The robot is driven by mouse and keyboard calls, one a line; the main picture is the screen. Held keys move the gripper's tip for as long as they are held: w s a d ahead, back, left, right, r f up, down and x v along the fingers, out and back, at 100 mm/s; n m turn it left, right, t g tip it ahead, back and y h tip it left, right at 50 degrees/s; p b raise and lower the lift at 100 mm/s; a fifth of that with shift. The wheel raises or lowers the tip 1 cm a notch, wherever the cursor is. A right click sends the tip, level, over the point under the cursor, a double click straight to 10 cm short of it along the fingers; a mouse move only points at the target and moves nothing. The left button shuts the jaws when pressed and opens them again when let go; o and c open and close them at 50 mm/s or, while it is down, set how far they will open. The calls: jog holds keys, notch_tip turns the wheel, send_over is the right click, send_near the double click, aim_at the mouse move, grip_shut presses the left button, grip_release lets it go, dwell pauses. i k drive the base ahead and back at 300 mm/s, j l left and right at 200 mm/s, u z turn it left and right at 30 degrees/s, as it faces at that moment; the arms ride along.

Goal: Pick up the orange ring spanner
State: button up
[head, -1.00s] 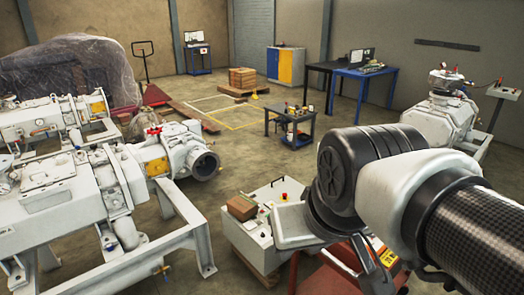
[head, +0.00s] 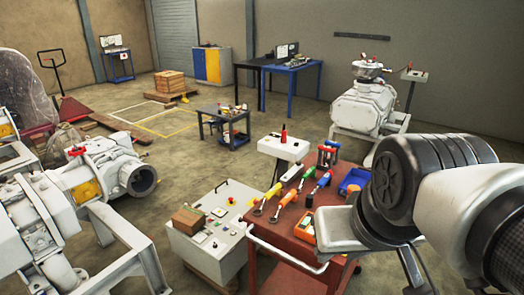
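Several spanners with coloured handles lie side by side on the red tool cart (head: 280,240). One with an orange handle (head: 288,198) looks like the orange ring spanner; its metal end points toward the near left. A yellow-handled one (head: 272,190) lies to its left and a green-handled one (head: 308,174) to its right. They are small, so end shapes are hard to tell. My arm fills the right side, right of the cart. My gripper's fingertips do not show, so I cannot see whether it is open or shut.
The cart also holds a blue bin (head: 354,181), an orange box (head: 305,229) and a red-handled tool (head: 327,153). A white control box (head: 212,240) with a brown block (head: 187,219) stands left of it. White pump machinery (head: 100,185) stands further left.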

aim_at(286, 200)
jog(key=i+j+z, duration=0.15)
jog(key=z, duration=0.3)
jog(key=i+j+z, duration=0.1)
jog(key=j+z, duration=0.15)
jog(key=z, duration=0.15)
jog(key=i+j+z, duration=0.1)
jog(key=j+z, duration=0.15)
jog(key=z, duration=0.2)
jog(key=i+j+z, duration=0.15)
jog(key=j, duration=0.4)
jog(key=j+z, duration=0.15)
jog(key=j, duration=0.35)
jog(key=i+j, duration=0.1)
jog(key=j, duration=0.75)
